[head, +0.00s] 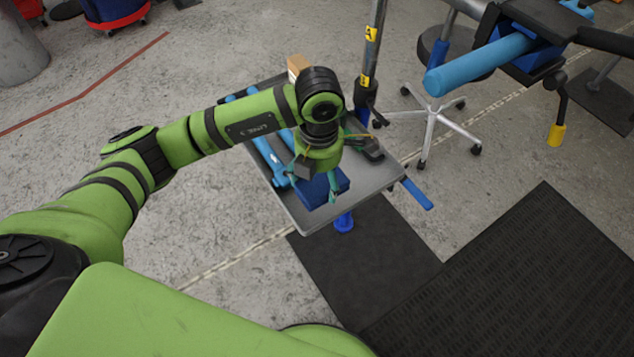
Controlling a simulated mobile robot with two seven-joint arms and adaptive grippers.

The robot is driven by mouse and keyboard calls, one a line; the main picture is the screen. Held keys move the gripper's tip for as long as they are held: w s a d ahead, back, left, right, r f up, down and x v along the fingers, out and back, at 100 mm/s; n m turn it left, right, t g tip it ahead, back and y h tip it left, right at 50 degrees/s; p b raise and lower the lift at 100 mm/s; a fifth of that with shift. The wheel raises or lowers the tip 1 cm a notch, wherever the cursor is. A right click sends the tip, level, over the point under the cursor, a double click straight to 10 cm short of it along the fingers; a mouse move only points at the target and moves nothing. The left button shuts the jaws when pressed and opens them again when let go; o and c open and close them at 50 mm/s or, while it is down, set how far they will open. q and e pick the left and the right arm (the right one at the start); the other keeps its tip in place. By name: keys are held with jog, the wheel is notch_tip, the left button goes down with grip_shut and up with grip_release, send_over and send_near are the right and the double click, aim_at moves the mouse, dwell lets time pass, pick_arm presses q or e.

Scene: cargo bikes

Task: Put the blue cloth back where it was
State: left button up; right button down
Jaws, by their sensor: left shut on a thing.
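The blue cloth (322,190) shows as a dark blue folded block at the front of the grey tray (302,216). My left gripper (316,184) points down over the tray, its fingers on either side of the cloth, and it is shut on it. The gripper and wrist hide part of the cloth. I cannot tell whether the cloth rests on the tray or is held just above it. My right gripper is not in view.
Blue tools (268,158) lie on the tray's left side, with a small cardboard box (297,66) at its back. A stand pole (370,55) rises behind. A wheeled stool (434,112) and a blue-tubed bike stand (480,65) are right. Dark mats (520,270) cover the floor.

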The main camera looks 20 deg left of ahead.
aim_at(317, 187)
pick_arm(q)
jog(key=shift+w+a+f, duration=0.35)
jog(key=shift+w+f, duration=0.05)
notch_tip(317, 187, down, 4)
jog(key=shift+r+p, duration=0.1)
jog(key=shift+p, duration=0.35)
jog(key=shift+f+b, duration=0.25)
jog(key=shift+b, duration=0.05)
jog(key=o, duration=0.9)
jog(key=shift+r, duration=0.1)
